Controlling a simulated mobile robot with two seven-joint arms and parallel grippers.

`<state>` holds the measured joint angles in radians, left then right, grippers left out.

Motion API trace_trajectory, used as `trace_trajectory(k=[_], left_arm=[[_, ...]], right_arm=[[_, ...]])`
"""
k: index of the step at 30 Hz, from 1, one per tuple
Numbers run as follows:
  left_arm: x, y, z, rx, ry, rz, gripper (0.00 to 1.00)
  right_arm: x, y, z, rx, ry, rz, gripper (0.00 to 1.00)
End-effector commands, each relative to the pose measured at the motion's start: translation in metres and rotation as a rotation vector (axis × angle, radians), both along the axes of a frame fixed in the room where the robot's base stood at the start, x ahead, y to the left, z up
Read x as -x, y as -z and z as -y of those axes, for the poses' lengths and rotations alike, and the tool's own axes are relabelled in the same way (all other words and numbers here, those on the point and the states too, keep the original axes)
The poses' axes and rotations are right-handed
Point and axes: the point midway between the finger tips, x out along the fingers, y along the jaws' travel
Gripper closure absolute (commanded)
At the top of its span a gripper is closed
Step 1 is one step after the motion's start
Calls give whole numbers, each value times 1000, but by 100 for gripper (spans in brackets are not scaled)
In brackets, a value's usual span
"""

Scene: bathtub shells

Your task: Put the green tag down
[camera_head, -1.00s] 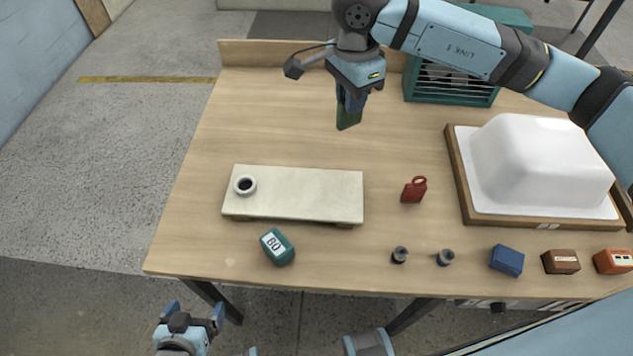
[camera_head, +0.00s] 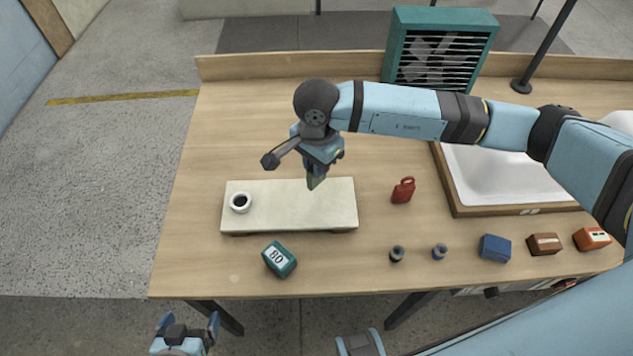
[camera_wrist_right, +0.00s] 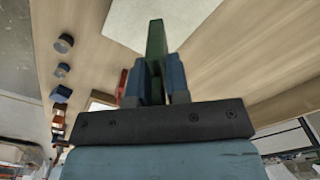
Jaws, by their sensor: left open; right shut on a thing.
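The green tag (camera_head: 312,182) is held in my right gripper (camera_head: 318,168), over the right part of the pale board (camera_head: 290,212) in the head view. In the right wrist view the green tag (camera_wrist_right: 156,42) stands out between the two blue fingers of my right gripper (camera_wrist_right: 164,82), with the board (camera_wrist_right: 150,25) beyond it. I cannot tell whether the tag touches the board. A red tag (camera_head: 403,191) with a loop stands on the table right of the board. My left gripper (camera_head: 188,328) is open and empty, below the table's front edge.
A white ring-shaped cup (camera_head: 240,202) sits on the board's left end. A teal timer (camera_head: 279,260) is in front. Two small dark cylinders (camera_head: 397,254), a blue box (camera_head: 495,248) and brown and orange boxes line the front right. A teal fan (camera_head: 440,55) stands behind.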

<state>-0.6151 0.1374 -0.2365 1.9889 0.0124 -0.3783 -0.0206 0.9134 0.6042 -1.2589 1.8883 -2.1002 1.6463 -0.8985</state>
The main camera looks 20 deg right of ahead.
Motion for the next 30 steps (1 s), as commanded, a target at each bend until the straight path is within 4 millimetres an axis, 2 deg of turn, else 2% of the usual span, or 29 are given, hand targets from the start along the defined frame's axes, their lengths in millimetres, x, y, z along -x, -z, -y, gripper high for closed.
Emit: trace_trajectory(k=[3, 11, 18, 30], left_arm=[[0, -3, 0, -2, 1, 0, 4], [-1, -7, -1, 0, 1, 5, 4], [-2, -12, -1, 0, -1, 8, 4], [-2, -5, -1, 0, -1, 7, 4]], right_arm=[[0, 22, 0, 1, 1, -2, 100], [0, 42, 0, 1, 1, 0, 100], [0, 75, 0, -1, 1, 0, 100], [0, 82, 0, 0, 0, 1, 100]])
